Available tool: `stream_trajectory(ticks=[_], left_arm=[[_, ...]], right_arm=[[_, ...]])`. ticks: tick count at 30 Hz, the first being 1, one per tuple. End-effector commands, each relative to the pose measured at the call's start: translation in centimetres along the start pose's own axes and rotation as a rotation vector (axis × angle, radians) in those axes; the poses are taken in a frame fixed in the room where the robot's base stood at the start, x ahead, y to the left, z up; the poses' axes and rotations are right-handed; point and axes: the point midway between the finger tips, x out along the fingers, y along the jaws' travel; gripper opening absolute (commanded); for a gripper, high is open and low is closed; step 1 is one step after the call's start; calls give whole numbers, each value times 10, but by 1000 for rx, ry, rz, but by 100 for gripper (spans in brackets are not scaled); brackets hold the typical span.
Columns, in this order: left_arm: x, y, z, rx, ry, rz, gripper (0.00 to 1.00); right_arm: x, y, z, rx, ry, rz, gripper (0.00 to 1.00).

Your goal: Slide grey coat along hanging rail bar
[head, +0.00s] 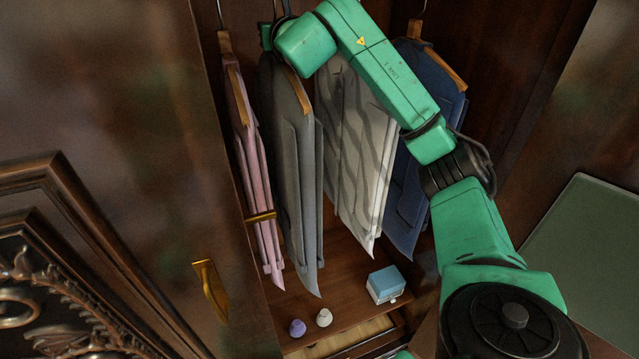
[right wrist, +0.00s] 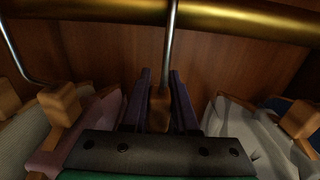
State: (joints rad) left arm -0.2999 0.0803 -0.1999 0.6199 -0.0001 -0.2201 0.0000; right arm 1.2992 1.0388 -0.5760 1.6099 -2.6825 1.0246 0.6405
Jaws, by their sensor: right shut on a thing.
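The grey coat (head: 293,170) hangs in the armoire between the pink coat (head: 256,165) and the pale patterned coat (head: 355,140). Its wooden hanger (head: 299,92) shows at its shoulder. My right gripper (right wrist: 161,75) is shut on the hanger at the base of its metal hook (right wrist: 171,50), just below the brass rail bar (right wrist: 235,18). In the head view my wrist partly covers the hanger top. In the right wrist view the coat's cloth is hidden behind my gripper. My left gripper is in neither view.
A blue coat (head: 425,150) hangs at the right. On the armoire floor are a blue box (head: 386,284), a purple item (head: 297,328) and a white item (head: 324,317). A door with a brass handle (head: 211,290) stands at the left. Another pale garment (right wrist: 22,140) hangs far left in the wrist view.

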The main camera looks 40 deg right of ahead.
Motion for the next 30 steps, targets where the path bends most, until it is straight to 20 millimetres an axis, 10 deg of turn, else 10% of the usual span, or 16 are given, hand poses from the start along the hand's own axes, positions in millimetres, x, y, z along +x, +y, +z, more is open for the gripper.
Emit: stream_trajectory(ticks=[8,9,11,23,30], left_arm=[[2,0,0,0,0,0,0],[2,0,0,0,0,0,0],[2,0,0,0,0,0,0],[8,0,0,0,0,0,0],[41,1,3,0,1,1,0]], right_arm=[[0,0,2,1,-4,1,0],[0,0,2,1,-4,1,39],[0,0,1,1,-3,1,62],[-5,0,-4,-1,3,0,62],[-54,0,-8,-1,-4,1,62]])
